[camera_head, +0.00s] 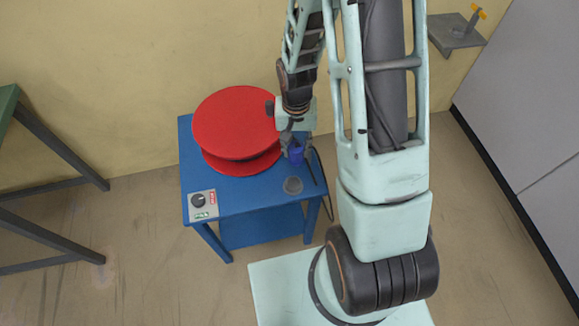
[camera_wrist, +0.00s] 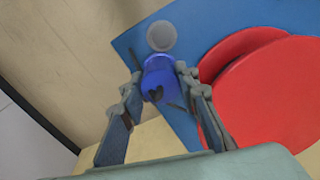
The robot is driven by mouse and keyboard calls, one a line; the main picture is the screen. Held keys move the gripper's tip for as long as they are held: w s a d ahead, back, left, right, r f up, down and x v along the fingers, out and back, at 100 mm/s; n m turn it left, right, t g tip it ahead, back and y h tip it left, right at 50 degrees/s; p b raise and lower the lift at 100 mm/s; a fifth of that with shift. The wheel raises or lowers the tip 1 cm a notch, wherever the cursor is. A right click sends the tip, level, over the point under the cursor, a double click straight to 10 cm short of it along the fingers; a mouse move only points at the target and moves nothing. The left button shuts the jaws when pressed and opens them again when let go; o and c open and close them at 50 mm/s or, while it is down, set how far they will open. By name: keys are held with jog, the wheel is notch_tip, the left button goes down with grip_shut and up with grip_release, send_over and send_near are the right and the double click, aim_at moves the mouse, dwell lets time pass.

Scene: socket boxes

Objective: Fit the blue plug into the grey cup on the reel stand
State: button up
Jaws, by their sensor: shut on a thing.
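The blue plug (camera_head: 296,154) is held between the fingers of my gripper (camera_head: 294,144), above the blue reel stand (camera_head: 240,200). In the wrist view the plug (camera_wrist: 160,78) sits between the two fingertips, with a dark mark on its near end. My gripper (camera_wrist: 157,90) is shut on it. The grey cup (camera_head: 293,185) stands on the stand's top near its front right, a little in front of the plug in the head view. In the wrist view the cup (camera_wrist: 162,36) shows just beyond the plug, its round opening visible. The plug is apart from the cup in the head view.
A red reel (camera_head: 235,118) takes up the back left of the stand. A panel with a black knob (camera_head: 202,203) is at the front left corner. A dark cable or rod runs by the stand's right edge. A green-topped table (camera_head: 8,105) stands at far left.

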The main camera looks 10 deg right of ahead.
aim_at(294, 161)
jog(key=f+m+b, duration=0.1)
jog(key=b, duration=0.1)
jog(key=f+m+b, duration=0.1)
jog(key=m+b, duration=0.1)
jog(key=shift+s+a+f, duration=0.1)
jog(key=shift+a, duration=0.1)
jog(key=m+b, duration=0.1)
jog(key=b, duration=0.1)
jog(key=f+m+b, duration=0.1)
jog(key=m+b, duration=0.1)
jog(key=shift+s+m, duration=0.2)
jog(key=shift+m, duration=0.1)
jog(key=m+b, duration=0.3)
jog(key=shift+s+a+f, duration=0.2)
jog(key=shift+s+f, duration=0.05)
jog(key=shift+s, duration=0.05)
jog(key=shift+s+a+m+b, duration=0.1)
jog(key=shift+s+m+b, duration=0.05)
jog(key=shift+m+b, duration=0.45)
jog(key=shift+s+a+m+b, duration=0.1)
jog(key=shift+s+m+b, duration=0.05)
jog(key=shift+m+b, duration=0.45)
jog(key=shift+f+b, duration=1.65)
jog(key=shift+f, duration=0.5)
jog(key=shift+f, duration=0.2)
jog(key=shift+f+b, duration=0.7)
jog(key=shift+f, duration=0.1)
